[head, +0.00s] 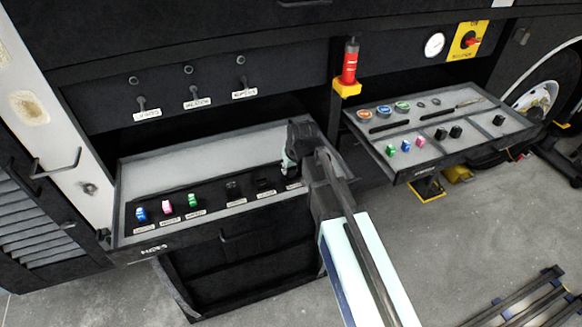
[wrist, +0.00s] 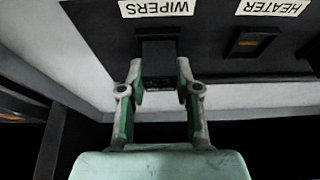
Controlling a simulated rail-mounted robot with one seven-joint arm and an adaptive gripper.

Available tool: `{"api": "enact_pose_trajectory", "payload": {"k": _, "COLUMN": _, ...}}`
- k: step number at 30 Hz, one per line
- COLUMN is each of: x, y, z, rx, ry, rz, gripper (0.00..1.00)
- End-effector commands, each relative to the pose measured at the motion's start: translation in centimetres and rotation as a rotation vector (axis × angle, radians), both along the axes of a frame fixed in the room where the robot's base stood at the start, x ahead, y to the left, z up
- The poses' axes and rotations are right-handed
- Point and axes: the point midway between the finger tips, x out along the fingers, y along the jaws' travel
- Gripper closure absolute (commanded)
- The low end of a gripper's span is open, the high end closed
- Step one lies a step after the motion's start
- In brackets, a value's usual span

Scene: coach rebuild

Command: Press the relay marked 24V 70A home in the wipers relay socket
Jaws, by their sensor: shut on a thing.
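My gripper (wrist: 160,78) is shut on a small black relay (wrist: 160,62), one finger on each side of it. The relay is at the wipers relay socket (wrist: 158,35), beside the upside-down WIPERS label (wrist: 157,8) in the wrist view. I cannot read the marking on the relay, and I cannot tell how deep it sits, as its underside is hidden. In the head view my gripper (head: 289,160) is over the right end of the left drawer, and hides most of that socket and the relay.
The HEATER socket (wrist: 252,43) is beside the wipers one. The left drawer (head: 205,158) also holds blue, pink and green pieces at its left. A second drawer (head: 470,138) at the right holds loose parts. A red cylinder (head: 350,62) stands between the drawers.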

Motion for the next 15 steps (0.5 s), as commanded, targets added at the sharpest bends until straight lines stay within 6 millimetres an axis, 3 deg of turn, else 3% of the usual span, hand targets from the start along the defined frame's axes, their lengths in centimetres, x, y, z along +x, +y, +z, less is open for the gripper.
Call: {"api": "enact_pose_trajectory", "payload": {"k": 15, "x": 0.00, "y": 0.00, "z": -0.51, "rx": 0.000, "ry": 0.000, "rz": 0.000, "gripper": 1.00}}
